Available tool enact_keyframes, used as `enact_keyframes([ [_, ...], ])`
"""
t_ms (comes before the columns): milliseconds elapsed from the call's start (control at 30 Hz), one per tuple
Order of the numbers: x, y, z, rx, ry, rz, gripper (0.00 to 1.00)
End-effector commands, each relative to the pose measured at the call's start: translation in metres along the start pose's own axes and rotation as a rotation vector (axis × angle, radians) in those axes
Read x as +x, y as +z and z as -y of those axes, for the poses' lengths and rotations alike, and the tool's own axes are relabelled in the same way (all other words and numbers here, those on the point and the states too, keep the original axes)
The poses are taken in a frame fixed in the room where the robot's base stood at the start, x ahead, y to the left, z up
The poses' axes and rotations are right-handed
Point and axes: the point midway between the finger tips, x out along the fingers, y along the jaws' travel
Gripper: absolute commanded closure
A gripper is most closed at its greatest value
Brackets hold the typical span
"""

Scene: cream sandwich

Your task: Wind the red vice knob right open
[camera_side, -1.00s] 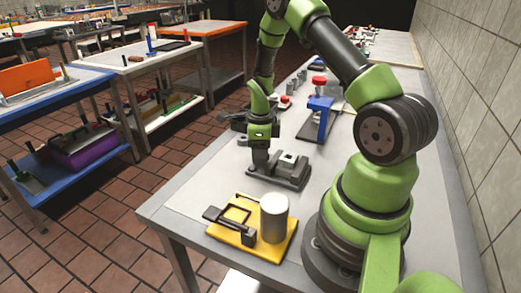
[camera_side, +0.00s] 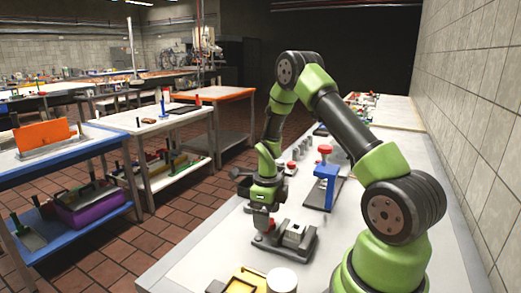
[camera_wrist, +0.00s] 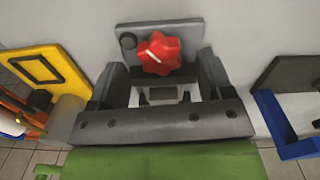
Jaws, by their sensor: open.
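The red vice knob (camera_wrist: 160,55) is lobed, with a white line on its face, and sits at the end of the grey vice (camera_wrist: 188,34) in the wrist view. My gripper (camera_wrist: 161,70) is open, one finger at each side of the knob; I cannot tell whether either touches it. In the side view my gripper (camera_side: 265,216) is over the left end of the vice (camera_side: 290,241), and a small part of the red knob (camera_side: 270,225) shows beside it. The vice's jaw gap cannot be made out clearly.
A blue press (camera_side: 326,185) with a red top stands behind the vice. A yellow fixture (camera_side: 245,281) with a pale cylinder (camera_side: 281,281) is in front. Grey cylinders (camera_side: 297,152) stand farther back. The wall (camera_side: 470,130) is at the right.

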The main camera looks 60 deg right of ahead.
Motion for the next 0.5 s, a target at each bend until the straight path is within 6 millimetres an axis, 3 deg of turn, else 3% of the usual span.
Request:
enact_keyframes([
  [367, -0.083, 0.001, 0.001, -0.003, -0.006, 0.005, 0.27],
  [500, -0.108, 0.005, -0.015, -0.196, -0.029, 0.042, 0.27],
])
